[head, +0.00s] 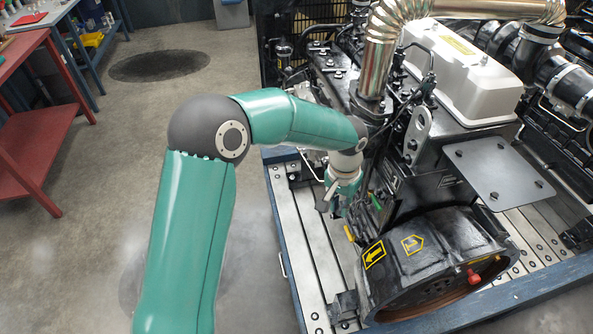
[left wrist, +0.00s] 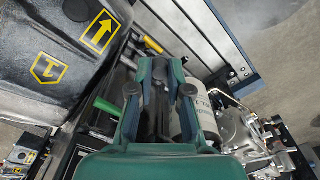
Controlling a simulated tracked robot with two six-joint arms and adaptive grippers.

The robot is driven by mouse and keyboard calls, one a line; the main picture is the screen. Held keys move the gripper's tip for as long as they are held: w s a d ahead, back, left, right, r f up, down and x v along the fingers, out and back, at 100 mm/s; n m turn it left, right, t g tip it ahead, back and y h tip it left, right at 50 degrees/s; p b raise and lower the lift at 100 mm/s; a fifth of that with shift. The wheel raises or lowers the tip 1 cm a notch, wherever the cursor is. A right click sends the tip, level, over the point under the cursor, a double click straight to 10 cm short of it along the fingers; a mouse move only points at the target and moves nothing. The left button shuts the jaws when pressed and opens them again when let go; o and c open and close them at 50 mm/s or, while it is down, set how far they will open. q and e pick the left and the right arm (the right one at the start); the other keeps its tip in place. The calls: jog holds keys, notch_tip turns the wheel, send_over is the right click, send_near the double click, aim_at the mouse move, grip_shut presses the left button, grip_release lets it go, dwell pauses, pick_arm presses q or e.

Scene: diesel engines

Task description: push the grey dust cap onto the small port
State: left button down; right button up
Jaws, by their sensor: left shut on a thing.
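My left gripper (head: 334,200) reaches down beside the near flank of the engine (head: 392,140), just above the skid deck. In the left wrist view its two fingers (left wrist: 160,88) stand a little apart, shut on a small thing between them. That thing looks dark and is mostly hidden by the fingers; it is likely the grey dust cap, but I cannot make out its shape. I cannot pick out the small port in either view. A pale cylindrical filter (left wrist: 202,105) lies just right of the fingers in the wrist view. My right gripper is not in view.
Green (left wrist: 105,107) and yellow (left wrist: 152,44) handles stick out near the fingers. The black flywheel housing (head: 430,260) with yellow arrow marks is close by. The slatted skid deck (head: 310,240) has a blue rim. A red bench (head: 40,120) stands far left; the floor between is clear.

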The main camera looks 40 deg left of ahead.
pick_arm(q)
jog(key=a+r+m+t+h+b, duration=0.2)
jog(key=a+r+t+h+b, duration=0.3)
jog(key=a+t+h+b, duration=1.35)
jog(key=w+d+g+y+b, duration=0.1)
jog(key=w+d+g+y, duration=0.3)
jog(key=d, duration=0.6)
jog(key=g+y, duration=0.1)
jog(key=y, duration=0.1)
jog(key=shift+r+y, duration=0.15)
jog(key=shift+y, duration=0.2)
jog(key=shift+w+d+g+b, duration=0.15)
jog(key=shift+g+b, duration=0.1)
jog(key=shift+b, duration=0.1)
